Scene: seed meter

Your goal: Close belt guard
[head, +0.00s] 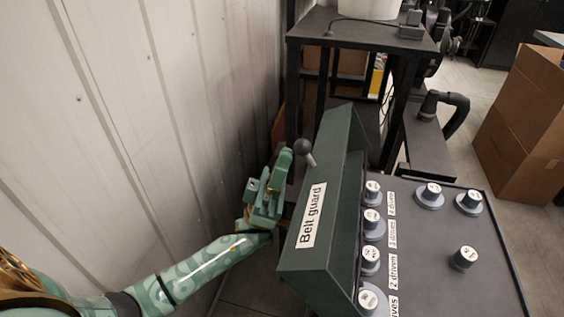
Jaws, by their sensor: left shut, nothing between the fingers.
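The belt guard (325,215) is a dark green, box-shaped cover with a white "Belt guard" label. It stands raised on edge along the left side of a dark panel (438,258), leaving the panel's knobs uncovered. A grey ball-ended handle (304,149) sticks out from the guard's left face. My left gripper (281,166) is shut and empty, just left of the guard and close beside the ball handle. I cannot tell whether it touches the guard. My right gripper is out of view.
Several round grey knobs (372,222) with white labels stand on the panel. A pale ribbed wall (130,130) closes in on the left. A black metal stand (365,32) is behind the guard. A cardboard box (535,125) sits on the floor at right.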

